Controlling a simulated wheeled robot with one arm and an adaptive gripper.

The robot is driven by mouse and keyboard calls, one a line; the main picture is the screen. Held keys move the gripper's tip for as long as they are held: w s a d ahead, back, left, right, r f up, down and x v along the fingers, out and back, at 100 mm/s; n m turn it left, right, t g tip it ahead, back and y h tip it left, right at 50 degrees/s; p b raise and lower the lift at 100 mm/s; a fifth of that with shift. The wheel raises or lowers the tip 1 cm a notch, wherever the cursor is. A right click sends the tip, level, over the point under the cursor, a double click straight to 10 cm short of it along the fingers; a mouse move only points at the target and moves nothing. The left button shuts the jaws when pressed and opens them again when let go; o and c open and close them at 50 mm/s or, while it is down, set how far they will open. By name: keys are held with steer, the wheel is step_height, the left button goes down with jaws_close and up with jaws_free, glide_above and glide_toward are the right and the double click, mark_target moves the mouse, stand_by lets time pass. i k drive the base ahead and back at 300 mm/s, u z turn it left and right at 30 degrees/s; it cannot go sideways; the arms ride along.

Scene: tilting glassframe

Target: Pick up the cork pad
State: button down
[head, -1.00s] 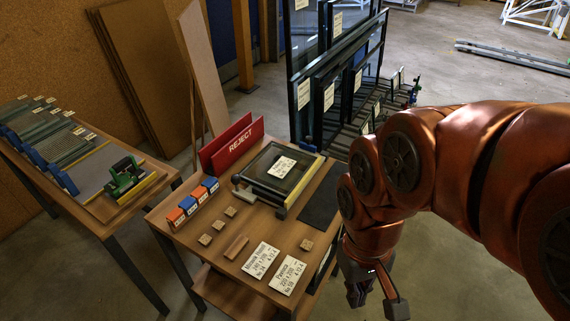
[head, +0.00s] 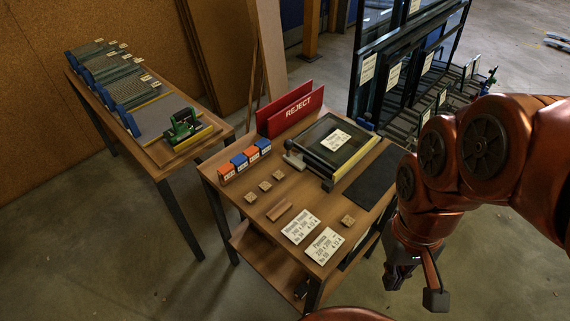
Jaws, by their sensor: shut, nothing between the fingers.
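Several small cork pads lie on the middle table. Three stand in a slanting row near its left side: a near one (head: 250,197), a middle one (head: 265,187) and a far one (head: 279,174). Another cork pad (head: 348,221) lies apart, near the right edge, beside the white cards. My gripper (head: 396,281) hangs pointing down to the right of the table, off its edge. It is shut and empty, apart from all the pads. Its fingertips are dark and small in the picture.
The table (head: 236,212) also bears a wooden strip (head: 279,211), two label cards (head: 301,227), a framed glass unit (head: 318,150), a dark mat (head: 371,181), red and blue boxes (head: 245,161) and a red REJECT bin (head: 297,108). Glass racks (head: 368,70) stand behind. Open floor lies front left.

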mark_target(251, 197)
steer(key=u, duration=0.5)
steer(key=k, duration=0.55)
steer(key=u, duration=1.4)
steer(key=i, duration=0.9)
steer(key=z, duration=0.35)
